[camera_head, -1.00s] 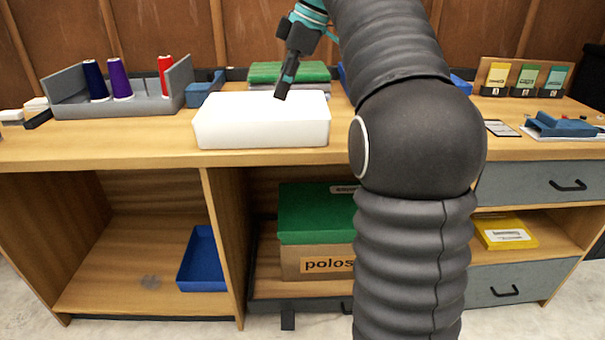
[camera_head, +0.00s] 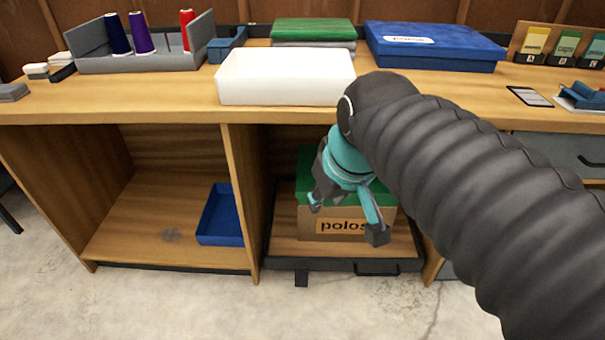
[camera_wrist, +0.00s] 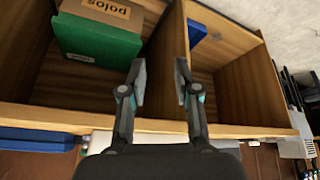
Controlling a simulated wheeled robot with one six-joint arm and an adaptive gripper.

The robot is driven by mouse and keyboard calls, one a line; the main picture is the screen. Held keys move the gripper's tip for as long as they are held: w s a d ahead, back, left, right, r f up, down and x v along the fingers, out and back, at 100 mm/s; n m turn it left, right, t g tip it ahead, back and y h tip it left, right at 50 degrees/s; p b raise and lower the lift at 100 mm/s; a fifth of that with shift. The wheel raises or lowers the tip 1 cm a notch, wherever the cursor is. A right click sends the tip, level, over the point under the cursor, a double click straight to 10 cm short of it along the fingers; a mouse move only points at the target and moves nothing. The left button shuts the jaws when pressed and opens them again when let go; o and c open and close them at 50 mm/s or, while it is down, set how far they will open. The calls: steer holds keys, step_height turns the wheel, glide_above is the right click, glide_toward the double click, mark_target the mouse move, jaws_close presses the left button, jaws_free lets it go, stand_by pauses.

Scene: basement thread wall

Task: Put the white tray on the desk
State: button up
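The white tray (camera_head: 285,78) rests on the desk (camera_head: 150,98), near its front edge, in the head view. It also shows as a pale strip at the desk edge in the wrist view (camera_wrist: 150,138), partly hidden by my gripper. My gripper (camera_head: 345,215) is in front of the desk, below the tray and before the open shelf. In the wrist view its two fingers (camera_wrist: 161,85) stand apart with nothing between them. It does not touch the tray.
A box marked "polos" (camera_head: 340,226) with a green lid sits in the middle shelf bay. A blue bin (camera_head: 222,215) is in the left bay.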

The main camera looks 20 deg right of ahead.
steer(key=s+f+m, duration=0.1)
steer(key=s+f, duration=0.3)
steer(key=f, duration=0.1)
steer(key=shift+f+m, duration=0.2)
steer(key=shift+m, duration=0.2)
